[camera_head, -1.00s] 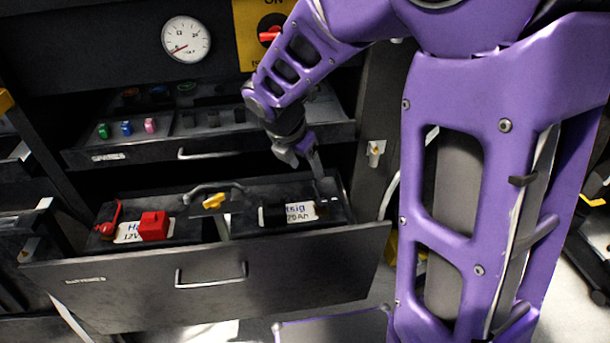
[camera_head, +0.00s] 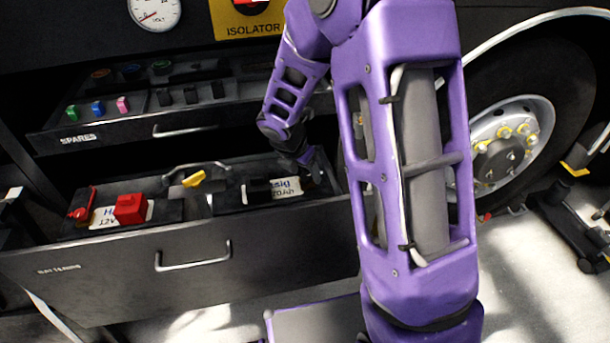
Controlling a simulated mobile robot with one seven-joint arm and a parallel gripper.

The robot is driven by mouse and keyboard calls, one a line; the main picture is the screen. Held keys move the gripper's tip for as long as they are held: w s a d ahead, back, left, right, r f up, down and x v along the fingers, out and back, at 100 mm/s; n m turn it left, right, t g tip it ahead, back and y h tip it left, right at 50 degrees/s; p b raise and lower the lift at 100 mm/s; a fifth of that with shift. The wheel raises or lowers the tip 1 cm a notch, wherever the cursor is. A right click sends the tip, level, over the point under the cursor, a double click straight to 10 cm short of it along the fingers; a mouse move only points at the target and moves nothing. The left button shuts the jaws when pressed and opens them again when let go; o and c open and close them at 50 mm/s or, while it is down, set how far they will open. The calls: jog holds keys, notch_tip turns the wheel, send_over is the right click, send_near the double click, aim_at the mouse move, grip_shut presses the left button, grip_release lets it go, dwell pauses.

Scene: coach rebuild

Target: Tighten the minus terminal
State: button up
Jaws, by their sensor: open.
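The open battery drawer (camera_head: 120,268) holds two dark batteries side by side. The right battery carries a white label (camera_head: 286,187) and a black block (camera_head: 257,189). The left battery has a red cap (camera_head: 130,208), a red clamp or lever (camera_head: 82,204) and a partly covered label (camera_head: 104,216). A yellow piece (camera_head: 194,179) sits on the link between the batteries. My gripper (camera_head: 314,172) is open, pointing down at the right end of the right battery. The minus terminal cannot be made out; my gripper and forearm cover that end. Contact cannot be told.
Above is the spares drawer (camera_head: 75,141) with green, blue and pink pieces. A gauge (camera_head: 155,12) and a yellow isolator plate (camera_head: 238,27) are on the panel. A large wheel (camera_head: 510,135) stands right. The drawer's front wall rises close to my gripper.

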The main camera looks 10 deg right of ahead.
jog(key=shift+d+f, duration=0.1)
jog(key=shift+f, duration=0.1)
grip_shut()
dwell(0.3)
